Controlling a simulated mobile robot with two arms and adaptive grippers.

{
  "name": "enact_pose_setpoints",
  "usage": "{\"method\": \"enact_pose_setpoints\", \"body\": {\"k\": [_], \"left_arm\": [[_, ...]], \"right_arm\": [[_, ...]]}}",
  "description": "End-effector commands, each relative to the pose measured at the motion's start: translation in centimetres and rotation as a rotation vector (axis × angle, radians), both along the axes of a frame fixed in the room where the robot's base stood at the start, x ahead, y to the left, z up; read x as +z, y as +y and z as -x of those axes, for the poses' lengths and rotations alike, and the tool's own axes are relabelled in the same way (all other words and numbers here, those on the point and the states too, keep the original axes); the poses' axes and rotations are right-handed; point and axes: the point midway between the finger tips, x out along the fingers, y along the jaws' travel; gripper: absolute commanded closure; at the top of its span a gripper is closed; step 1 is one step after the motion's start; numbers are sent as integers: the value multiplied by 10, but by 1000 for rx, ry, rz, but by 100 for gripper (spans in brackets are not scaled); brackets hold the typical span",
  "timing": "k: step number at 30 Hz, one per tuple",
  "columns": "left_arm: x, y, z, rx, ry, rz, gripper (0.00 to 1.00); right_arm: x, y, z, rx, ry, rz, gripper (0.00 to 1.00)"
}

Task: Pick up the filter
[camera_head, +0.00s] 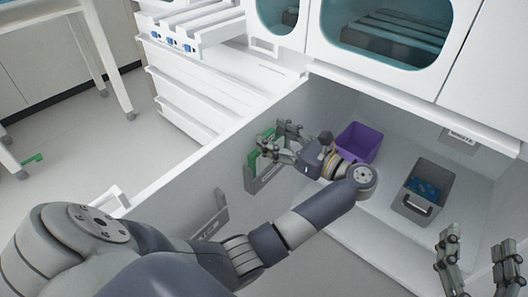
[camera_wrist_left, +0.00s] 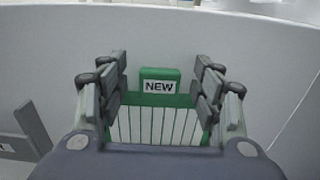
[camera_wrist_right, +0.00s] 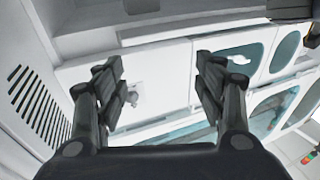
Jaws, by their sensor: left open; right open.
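The filter is green-framed with pale vertical pleats and a green tab reading NEW (camera_wrist_left: 160,87). It stands upright against the grey wall panel, and in the head view its green frame (camera_head: 251,172) shows beside my left gripper (camera_head: 275,142). In the left wrist view, the open fingers of my left gripper (camera_wrist_left: 160,72) are on either side of the tab, with visible gaps. The filter's lower part is hidden behind the gripper body. My right gripper (camera_head: 478,252) is open and empty at the lower right of the head view, apart from the filter.
A purple bin (camera_head: 358,144) and a grey bin (camera_head: 423,191) with blue contents stand on the white floor of the enclosure, right of my left arm. A grey holder (camera_head: 208,216) is on the wall nearer me. A white machine with windows (camera_head: 385,62) rises behind.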

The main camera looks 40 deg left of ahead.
Motion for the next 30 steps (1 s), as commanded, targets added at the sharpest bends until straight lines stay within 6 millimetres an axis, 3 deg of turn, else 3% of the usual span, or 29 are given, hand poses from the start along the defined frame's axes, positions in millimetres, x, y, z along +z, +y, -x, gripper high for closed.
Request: {"method": "enact_pose_setpoints", "body": {"k": [7, 12, 15, 27, 30], "left_arm": [[0, 0, 0, 0, 1, 0, 40], [0, 0, 0, 0, 1, 0, 79], [0, 0, 0, 0, 1, 0, 96], [5, 0, 0, 0, 0, 0, 96], [12, 0, 0, -1, -1, 0, 96]], "right_arm": [[-1, 0, 0, -1, 5, 2, 36], [-1, 0, 0, -1, 5, 1, 36], [-1, 0, 0, -1, 4, 1, 36], [-2, 0, 0, -1, 15, 3, 36], [-13, -2, -1, -4, 67, 18, 36]]}}
